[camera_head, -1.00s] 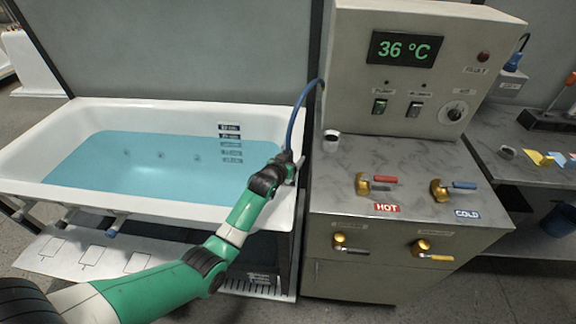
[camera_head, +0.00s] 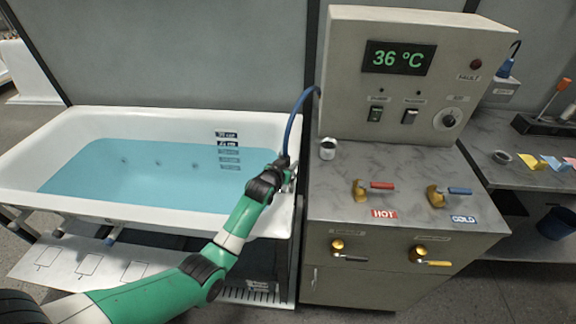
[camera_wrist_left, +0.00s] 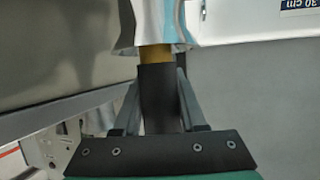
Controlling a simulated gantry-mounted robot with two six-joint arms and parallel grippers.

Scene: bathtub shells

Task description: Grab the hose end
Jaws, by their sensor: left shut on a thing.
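The blue hose (camera_head: 297,115) arcs from the left side of the control box down to my left gripper (camera_head: 287,164) at the right rim of the bathtub (camera_head: 60,128). In the left wrist view, my left gripper (camera_wrist_left: 158,85) is shut around the dark sleeve of the hose end (camera_wrist_left: 158,98), with a finger on each side. A brass-coloured piece (camera_wrist_left: 155,54) shows beyond the sleeve. My fingertips are small and partly hidden by the wrist in the head view. My right gripper is in neither view.
The bathtub holds blue water, with depth labels (camera_head: 227,140) on its inner wall. Right of it stands a cabinet with a control box (camera_head: 345,60) reading 36 °C, hot (camera_head: 360,190) and cold (camera_head: 436,196) taps and a small cup (camera_head: 328,148). A narrow gap separates tub and cabinet.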

